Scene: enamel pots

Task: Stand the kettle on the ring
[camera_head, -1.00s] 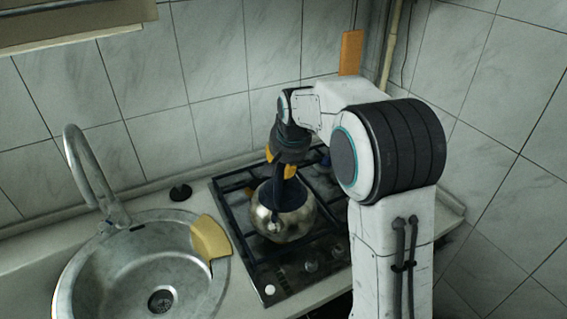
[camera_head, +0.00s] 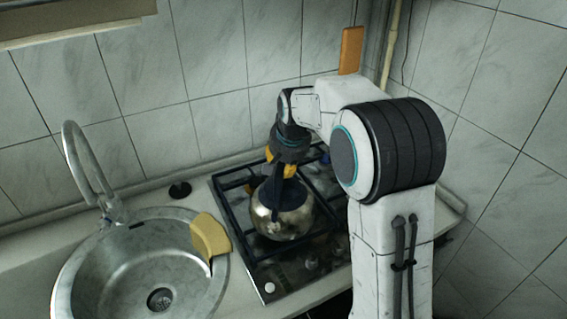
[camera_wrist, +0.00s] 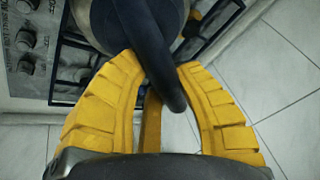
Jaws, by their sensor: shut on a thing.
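The kettle (camera_head: 282,216) is a shiny metal pot with a dark blue top and handle. It is upright at the front part of the hob (camera_head: 262,265); I cannot tell whether its base touches the grate. My gripper (camera_head: 280,168) is above it, with yellow fingers shut on the handle. In the wrist view the dark handle (camera_wrist: 150,50) runs between the yellow fingers of my gripper (camera_wrist: 165,85). Part of the kettle body shows at the top of that view. The ring under or around the kettle is hidden and I cannot make it out.
A metal sink (camera_head: 105,270) with a tall tap (camera_head: 85,170) lies left of the hob. A yellow cloth-like piece (camera_head: 210,236) hangs over the sink's right rim. Tiled walls close off the back and right.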

